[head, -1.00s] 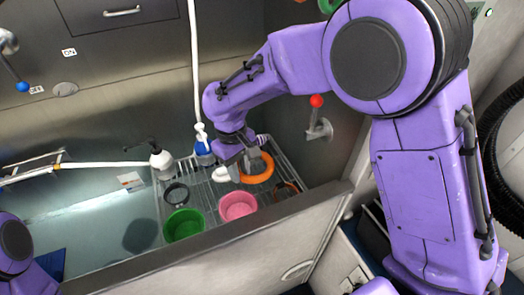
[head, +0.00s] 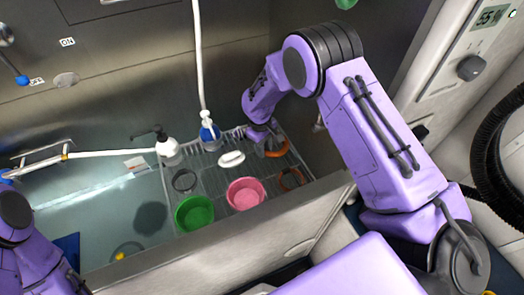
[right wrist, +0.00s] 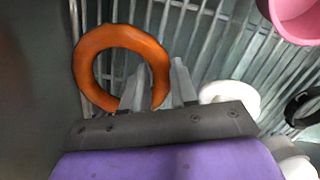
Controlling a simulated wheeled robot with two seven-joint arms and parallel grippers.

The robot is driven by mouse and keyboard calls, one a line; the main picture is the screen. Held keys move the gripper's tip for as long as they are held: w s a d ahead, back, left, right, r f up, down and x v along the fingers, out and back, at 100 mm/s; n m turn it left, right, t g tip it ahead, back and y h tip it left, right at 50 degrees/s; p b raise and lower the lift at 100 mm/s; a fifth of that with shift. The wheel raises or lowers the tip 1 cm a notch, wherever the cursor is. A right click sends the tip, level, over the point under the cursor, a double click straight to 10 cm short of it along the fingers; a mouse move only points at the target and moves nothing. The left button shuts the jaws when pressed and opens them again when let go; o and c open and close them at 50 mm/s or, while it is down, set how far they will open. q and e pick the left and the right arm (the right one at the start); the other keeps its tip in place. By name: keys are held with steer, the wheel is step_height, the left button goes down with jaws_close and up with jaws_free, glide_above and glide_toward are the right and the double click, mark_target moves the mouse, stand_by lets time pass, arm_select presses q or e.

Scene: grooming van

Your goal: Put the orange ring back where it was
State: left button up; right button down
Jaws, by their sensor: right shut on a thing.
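The orange ring (head: 278,150) is at the far right corner of the wire rack (head: 210,172), partly hidden by my right gripper (head: 268,138). In the right wrist view the orange ring (right wrist: 88,58) shows whole except where the fingers cover its near right side. My right gripper (right wrist: 158,88) is shut on that side of its rim, one finger within the hole and one outside. Whether the ring touches the rack is hard to tell. My left arm shows at the lower left of the head view, but its gripper does not.
On the rack are a green bowl (head: 195,213), a pink bowl (head: 246,194), a black ring (head: 184,180), a white oval thing (head: 231,159) and a dark brown-orange item (head: 290,179). A blue-and-white bottle (head: 209,136) and a pump bottle (head: 168,150) stand behind. Steel walls enclose the corner.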

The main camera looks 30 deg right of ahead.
steer(key=shift+s+f, duration=0.25)
steer(key=shift+f, duration=0.95)
steer(key=shift+w+f, duration=0.2)
steer(key=shift+f, duration=0.1)
steer(key=c, duration=1.3)
jaws_free()
steer(key=o, duration=0.4)
steer(key=shift+s, duration=0.1)
steer(key=shift+r, duration=0.2)
steer(key=r, duration=0.3)
steer(key=r+b, duration=0.1)
steer(key=r, duration=0.3)
steer(key=w+r+b, duration=0.1)
steer(key=r, duration=0.3)
steer(key=shift+a+r, duration=0.2)
steer(key=shift+a, duration=0.1)
steer(key=shift+w+r, duration=0.1)
steer(key=shift+r, duration=0.1)
